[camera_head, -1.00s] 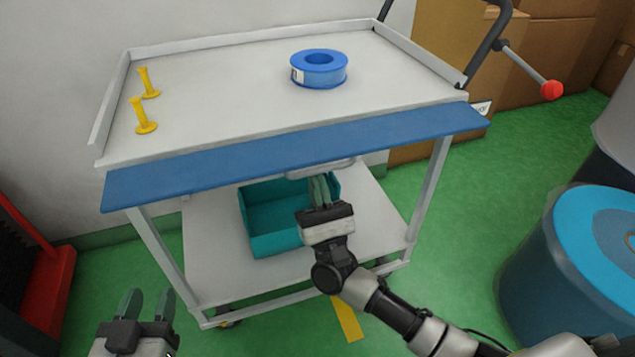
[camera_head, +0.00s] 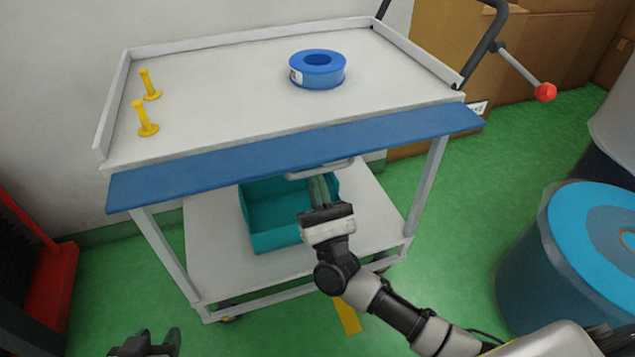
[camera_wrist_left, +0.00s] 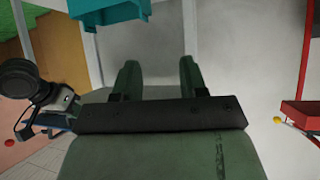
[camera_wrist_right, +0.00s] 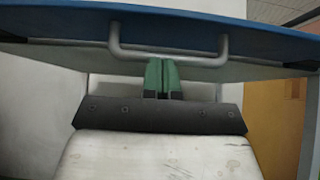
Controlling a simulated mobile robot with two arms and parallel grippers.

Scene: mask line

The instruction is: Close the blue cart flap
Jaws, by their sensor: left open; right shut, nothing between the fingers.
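The blue cart flap (camera_head: 290,158) sticks out from the front edge of the cart's white top (camera_head: 220,100), roughly level. A grey bar handle (camera_head: 325,168) hangs on its underside. The right wrist view shows the flap (camera_wrist_right: 60,22) from below with its handle (camera_wrist_right: 168,54). My right gripper (camera_head: 318,187) is shut and empty below the handle. In the right wrist view its fingertips (camera_wrist_right: 162,62) lie close under the bar; I cannot tell whether they touch. My left gripper (camera_head: 147,340) is low at the bottom edge, away from the cart. It is open and empty in the left wrist view (camera_wrist_left: 158,68).
A blue tape roll (camera_head: 317,68) and two yellow pegs (camera_head: 147,118) stand on the cart top. A teal bin (camera_head: 268,215) sits on the lower shelf (camera_head: 212,265). A blue drum (camera_head: 560,260) stands right, a red object (camera_head: 50,280) left. Green floor lies between.

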